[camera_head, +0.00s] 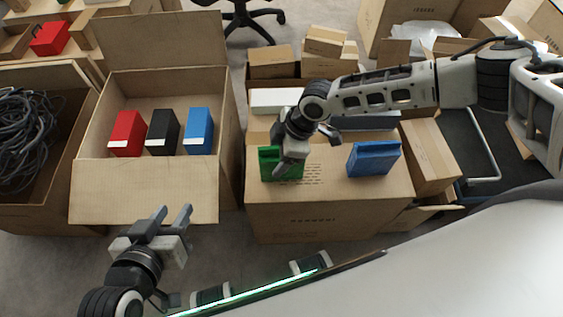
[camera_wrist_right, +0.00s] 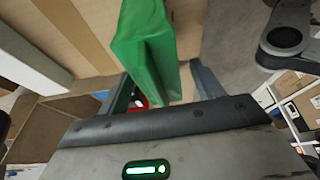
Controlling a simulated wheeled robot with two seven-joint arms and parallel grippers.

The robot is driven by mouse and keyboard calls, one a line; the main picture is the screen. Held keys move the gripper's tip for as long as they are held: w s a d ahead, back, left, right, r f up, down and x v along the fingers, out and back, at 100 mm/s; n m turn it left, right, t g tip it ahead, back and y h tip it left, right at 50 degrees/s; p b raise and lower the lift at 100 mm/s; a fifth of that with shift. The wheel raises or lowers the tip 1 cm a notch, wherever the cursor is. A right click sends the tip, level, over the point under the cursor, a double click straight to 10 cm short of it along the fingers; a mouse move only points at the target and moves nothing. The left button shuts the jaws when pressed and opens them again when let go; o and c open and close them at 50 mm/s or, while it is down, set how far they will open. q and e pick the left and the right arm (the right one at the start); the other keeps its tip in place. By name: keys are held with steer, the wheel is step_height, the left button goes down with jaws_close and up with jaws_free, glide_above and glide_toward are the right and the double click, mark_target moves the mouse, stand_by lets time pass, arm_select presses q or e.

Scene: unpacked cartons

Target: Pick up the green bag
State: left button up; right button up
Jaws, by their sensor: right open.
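The green bag (camera_head: 269,165) stands on top of a closed carton (camera_head: 325,217), near its left end. My right gripper (camera_head: 295,160) is over it and partly hides it. In the right wrist view the green bag (camera_wrist_right: 146,52) reaches in between the two spread fingers of the right gripper (camera_wrist_right: 165,88). The jaws are open, with a gap visible at the right finger; contact at the left finger is unclear. My left gripper (camera_head: 168,218) is open and empty, low in front of the open carton on the left.
A blue bag (camera_head: 373,159) stands on the same carton to the right. The open carton (camera_head: 145,191) on the left holds a red (camera_head: 127,133), a black (camera_head: 162,132) and a blue package (camera_head: 198,130). More cartons stand behind; a cable-filled box (camera_head: 40,218) is far left.

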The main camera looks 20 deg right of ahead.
steer(key=shift+f, duration=0.25)
stand_by(0.3)
steer(key=c, duration=1.1)
